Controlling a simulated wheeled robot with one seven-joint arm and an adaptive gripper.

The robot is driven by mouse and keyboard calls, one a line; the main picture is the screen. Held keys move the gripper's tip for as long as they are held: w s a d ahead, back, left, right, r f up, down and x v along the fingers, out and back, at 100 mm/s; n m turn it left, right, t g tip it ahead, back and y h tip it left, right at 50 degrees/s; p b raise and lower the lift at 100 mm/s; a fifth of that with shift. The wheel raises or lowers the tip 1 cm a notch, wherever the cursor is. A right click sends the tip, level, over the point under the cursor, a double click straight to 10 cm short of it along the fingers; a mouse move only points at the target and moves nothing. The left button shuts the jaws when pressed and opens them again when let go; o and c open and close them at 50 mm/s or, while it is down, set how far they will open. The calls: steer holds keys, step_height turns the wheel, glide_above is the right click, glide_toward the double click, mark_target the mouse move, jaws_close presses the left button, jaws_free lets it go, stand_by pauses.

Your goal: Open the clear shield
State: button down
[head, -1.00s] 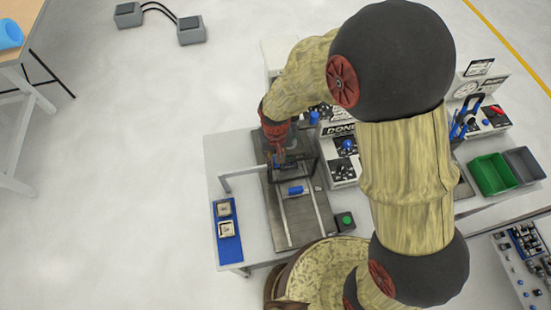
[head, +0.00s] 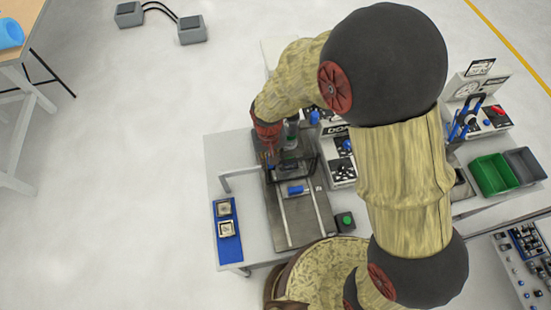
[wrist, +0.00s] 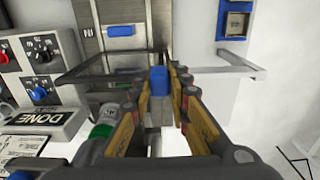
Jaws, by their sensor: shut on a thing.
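The clear shield (wrist: 105,66) is a see-through panel with a dark frame, over the dark machine bed in the wrist view. In the head view its frame (head: 309,165) shows beside my gripper (head: 268,157), partly hidden by my arm. In the wrist view my gripper (wrist: 158,80) is shut on a small blue-and-grey piece (wrist: 158,84) at the right edge of the shield, apparently its handle. Whether it is fixed to the shield is hard to see. The shield's exact tilt is unclear.
A grey bar (wrist: 230,68) stands just right of my fingers. A blue block (head: 296,190) lies on the bed track. A blue tray (head: 228,245) with two parts is at left. A green bottle (wrist: 105,125) and the DONE panel (wrist: 42,122) are close on the wrist view's left.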

steer(key=s+a+b, duration=0.1)
steer(key=s+a, duration=0.2)
steer(key=a, duration=1.1)
steer(key=shift+s+a, duration=0.3)
steer(key=shift+s, duration=0.05)
steer(key=c, duration=1.8)
jaws_free()
steer(key=shift+o, duration=0.6)
step_height(320, 180, up, 12)
steer(key=shift+n, duration=0.3)
